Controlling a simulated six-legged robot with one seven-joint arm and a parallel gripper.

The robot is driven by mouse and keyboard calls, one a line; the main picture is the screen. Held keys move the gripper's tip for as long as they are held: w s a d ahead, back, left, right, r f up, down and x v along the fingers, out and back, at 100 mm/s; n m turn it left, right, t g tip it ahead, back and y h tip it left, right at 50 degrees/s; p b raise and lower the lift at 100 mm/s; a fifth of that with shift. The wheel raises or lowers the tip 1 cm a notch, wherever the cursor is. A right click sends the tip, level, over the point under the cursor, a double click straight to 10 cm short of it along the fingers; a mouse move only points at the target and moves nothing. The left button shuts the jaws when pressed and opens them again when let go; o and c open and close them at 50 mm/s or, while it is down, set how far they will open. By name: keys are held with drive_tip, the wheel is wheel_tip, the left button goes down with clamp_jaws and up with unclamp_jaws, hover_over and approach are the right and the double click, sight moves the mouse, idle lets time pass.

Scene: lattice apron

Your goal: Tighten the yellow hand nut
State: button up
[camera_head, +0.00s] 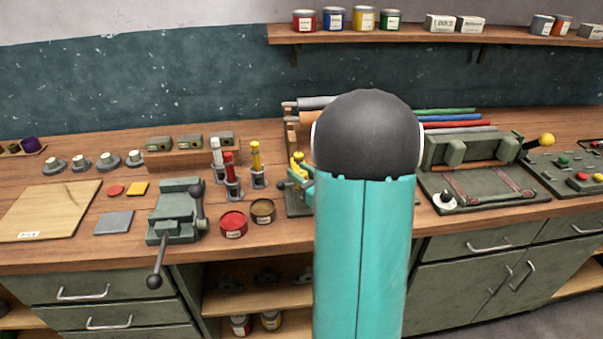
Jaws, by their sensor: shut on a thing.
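The yellow hand nut (298,160) shows just left of my arm, on top of a green fixture (296,200) on the workbench. My arm's large teal link with a dark round joint stands in front and hides the fixture's right side. A small teal part of my gripper (303,176) shows at the nut, beside my arm. My gripper is shut on the nut. The fingertips are mostly hidden, and how far down the nut sits cannot be seen.
A vise (177,212) with long handles stands at the left front. Red, white and yellow-topped tools (231,170) stand upright left of the fixture, behind two open cans (233,224). A green press-like frame (475,165) lies to the right. Coloured rolls (455,125) lie behind.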

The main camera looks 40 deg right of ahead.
drive_tip(key=m+h, duration=0.2)
drive_tip(key=h, duration=0.1)
drive_tip(key=m+g+h, duration=0.1)
drive_tip(key=h, duration=0.1)
drive_tip(key=shift+a+m+h, duration=0.15)
drive_tip(key=shift+m+h, duration=0.25)
drive_tip(key=m+g+h, duration=0.3)
drive_tip(key=m+h, duration=0.1)
drive_tip(key=h, duration=0.1)
drive_tip(key=shift+w+h, duration=0.1)
drive_tip(key=shift+h, duration=0.2)
drive_tip(key=m+g+h, duration=0.4)
drive_tip(key=g, duration=0.1)
drive_tip(key=shift+g, duration=0.3)
drive_tip(key=shift+m+g+h, duration=1)
drive_tip(key=shift+m+g, duration=1)
drive_tip(key=shift+g, duration=0.9)
drive_tip(key=o, duration=1)
drive_tip(key=shift+c, duration=0.2)
